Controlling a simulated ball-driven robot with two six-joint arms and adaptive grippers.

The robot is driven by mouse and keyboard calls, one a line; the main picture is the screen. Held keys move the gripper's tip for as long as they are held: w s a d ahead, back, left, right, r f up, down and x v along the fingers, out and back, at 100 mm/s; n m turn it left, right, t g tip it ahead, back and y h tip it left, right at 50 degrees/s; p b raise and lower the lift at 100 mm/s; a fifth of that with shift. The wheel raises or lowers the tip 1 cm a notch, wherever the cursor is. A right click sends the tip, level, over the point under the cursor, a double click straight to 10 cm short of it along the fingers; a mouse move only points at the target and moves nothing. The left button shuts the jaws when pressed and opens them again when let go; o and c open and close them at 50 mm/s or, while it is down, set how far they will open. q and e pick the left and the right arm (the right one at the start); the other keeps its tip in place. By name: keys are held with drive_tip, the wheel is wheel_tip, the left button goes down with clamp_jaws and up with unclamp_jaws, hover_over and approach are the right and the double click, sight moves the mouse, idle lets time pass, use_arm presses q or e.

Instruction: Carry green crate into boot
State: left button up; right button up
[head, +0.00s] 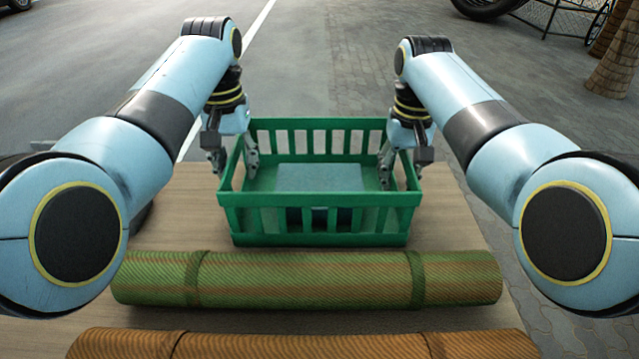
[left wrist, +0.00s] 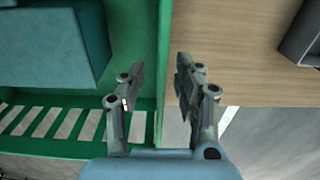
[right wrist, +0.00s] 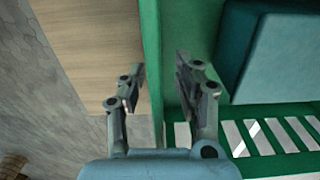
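The green crate (head: 320,239) stands upright on a wooden surface (head: 455,215), with slatted walls. A teal box (head: 320,179) lies inside it. My left gripper (head: 234,165) is at the crate's left wall, open, with one finger inside and one outside; the left wrist view shows the wall (left wrist: 164,60) between the parted fingers. My right gripper (head: 403,168) is open at the right wall in the same way; the right wrist view shows that wall (right wrist: 151,50) between its fingers. I cannot make out a boot in these views.
A rolled green mat (head: 300,280) lies across the surface on the near side of the crate. A rolled orange-brown mat (head: 300,345) lies nearer still. Paving and road stretch beyond the surface. A tree trunk (head: 615,65) and a dark wheel (head: 488,6) stand at the far right.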

use_arm(q)
drive_tip(key=shift+f, duration=0.65)
use_arm(e)
drive_tip(key=shift+f, duration=0.6)
use_arm(q)
clamp_jaws()
use_arm(e)
clamp_jaws()
use_arm(q)
drive_tip(key=shift+r, duration=0.1)
